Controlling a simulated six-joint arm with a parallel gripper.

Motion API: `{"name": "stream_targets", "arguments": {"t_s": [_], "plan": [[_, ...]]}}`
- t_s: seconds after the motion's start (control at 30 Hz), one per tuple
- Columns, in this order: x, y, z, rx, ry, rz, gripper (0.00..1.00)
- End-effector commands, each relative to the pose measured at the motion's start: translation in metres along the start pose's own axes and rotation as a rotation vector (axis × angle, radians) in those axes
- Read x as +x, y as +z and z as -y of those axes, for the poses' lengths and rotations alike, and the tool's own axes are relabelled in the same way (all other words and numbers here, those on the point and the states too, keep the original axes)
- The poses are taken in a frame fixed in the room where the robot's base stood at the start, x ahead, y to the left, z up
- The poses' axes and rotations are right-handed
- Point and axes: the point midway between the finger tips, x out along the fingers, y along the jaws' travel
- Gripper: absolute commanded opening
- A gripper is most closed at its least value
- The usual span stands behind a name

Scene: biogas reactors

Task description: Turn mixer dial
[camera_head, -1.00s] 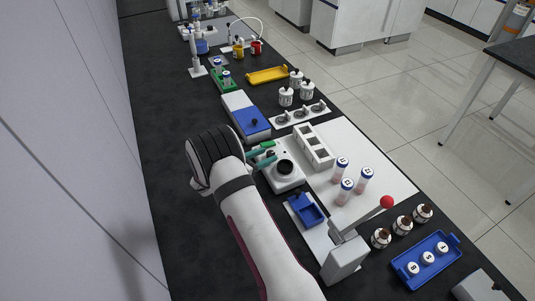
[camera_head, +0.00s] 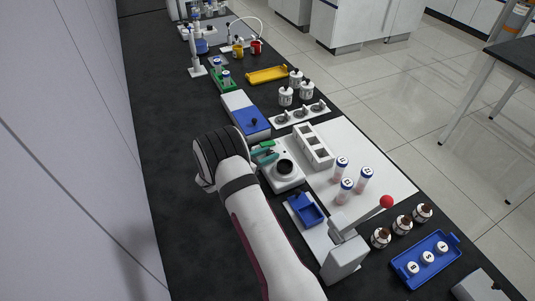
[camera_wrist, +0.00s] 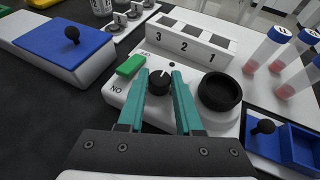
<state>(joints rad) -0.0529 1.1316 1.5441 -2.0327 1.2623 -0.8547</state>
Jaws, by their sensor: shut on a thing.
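The mixer (camera_head: 283,174) is a white box with a black round cup on top. In the head view my gripper (camera_head: 262,157) reaches the mixer's left side; the dial is hidden there.
A white rack numbered 1 to 3 (camera_wrist: 188,42) stands behind the mixer. Pink-filled tubes (camera_head: 346,186) stand to the right. A device with a blue top (camera_head: 251,122) lies behind left. A blue tray (camera_head: 306,210) and a red-knobbed press (camera_head: 346,252) are in front.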

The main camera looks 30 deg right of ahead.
Motion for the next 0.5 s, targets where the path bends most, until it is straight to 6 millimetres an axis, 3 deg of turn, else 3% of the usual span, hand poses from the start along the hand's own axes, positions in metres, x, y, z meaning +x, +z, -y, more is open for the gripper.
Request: {"name": "stream_targets", "arguments": {"t_s": [0.5], "plan": [[-0.0001, -0.0005, -0.0043, 0.114, -0.269, 0.000, 0.00]]}}
